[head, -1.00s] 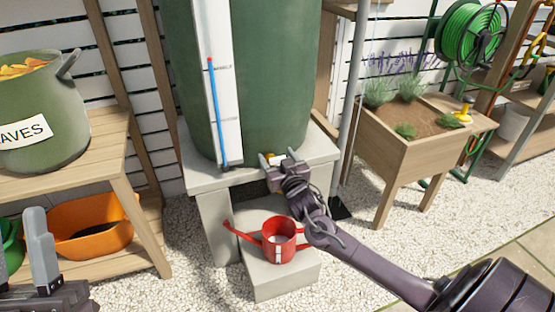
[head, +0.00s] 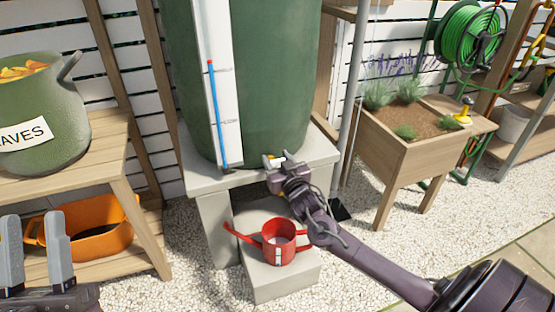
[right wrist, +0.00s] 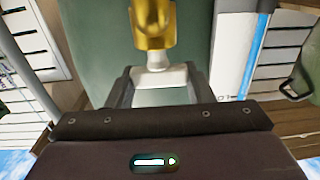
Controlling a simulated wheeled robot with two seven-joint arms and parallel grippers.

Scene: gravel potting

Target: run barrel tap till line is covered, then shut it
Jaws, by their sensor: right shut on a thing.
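The green barrel (head: 265,80) stands on a grey stand, with a brass tap low on its front; the tap shows in the right wrist view (right wrist: 153,22). My right gripper (head: 274,165) is shut on the tap's pale lever (right wrist: 158,76), which lies between its fingers. The red watering can (head: 270,251) stands upright on a low block below the tap. A pale strip marks its front; I cannot make out the line or the water level. No stream shows. My left gripper (head: 34,256) is open and empty at the lower left.
A blue level tube (head: 216,115) runs up the barrel's white board. A wooden bench (head: 120,150) at left bears the leaf pot (head: 40,110), with an orange tub (head: 100,240) below. A wooden planter (head: 385,165) stands right. Gravel is clear at front right.

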